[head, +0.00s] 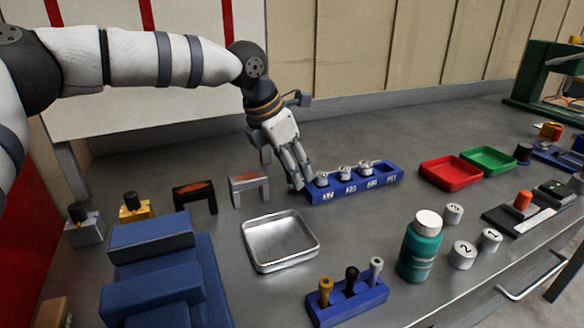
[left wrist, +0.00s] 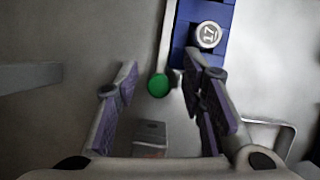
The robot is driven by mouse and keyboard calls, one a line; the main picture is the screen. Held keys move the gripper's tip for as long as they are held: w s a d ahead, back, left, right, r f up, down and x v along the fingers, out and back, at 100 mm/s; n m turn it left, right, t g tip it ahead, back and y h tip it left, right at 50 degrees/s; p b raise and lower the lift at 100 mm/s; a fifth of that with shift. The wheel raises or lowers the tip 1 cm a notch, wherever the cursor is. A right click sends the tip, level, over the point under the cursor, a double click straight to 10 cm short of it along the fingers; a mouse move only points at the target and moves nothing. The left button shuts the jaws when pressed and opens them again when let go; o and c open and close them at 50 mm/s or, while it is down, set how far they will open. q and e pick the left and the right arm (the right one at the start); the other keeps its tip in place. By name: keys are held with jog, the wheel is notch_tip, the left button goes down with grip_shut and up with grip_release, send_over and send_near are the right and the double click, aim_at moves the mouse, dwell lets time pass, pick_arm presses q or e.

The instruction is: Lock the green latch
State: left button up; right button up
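My left gripper (head: 297,178) points down at the left end of a blue rack (head: 353,184) in the head view. In the left wrist view its two fingers stand apart with a gap between them (left wrist: 160,64), so it is open. A round green piece (left wrist: 158,85), which looks like the green latch's knob, lies between the fingers beside the end of the blue rack (left wrist: 218,12). I cannot tell whether a finger touches it. In the head view I cannot make out this green piece behind the fingers. My right gripper is not in view.
Silver caps (head: 345,173) sit in the rack. A grey bracket (head: 248,188) stands just left of the gripper, and a metal tray (head: 280,242) lies in front. A red tray (head: 450,173) and a green tray (head: 488,160) are to the right. A green bottle (head: 420,250) stands nearer.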

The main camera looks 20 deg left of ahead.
pick_arm(q)
jog(key=v, duration=1.2)
jog(key=shift+d, duration=0.15)
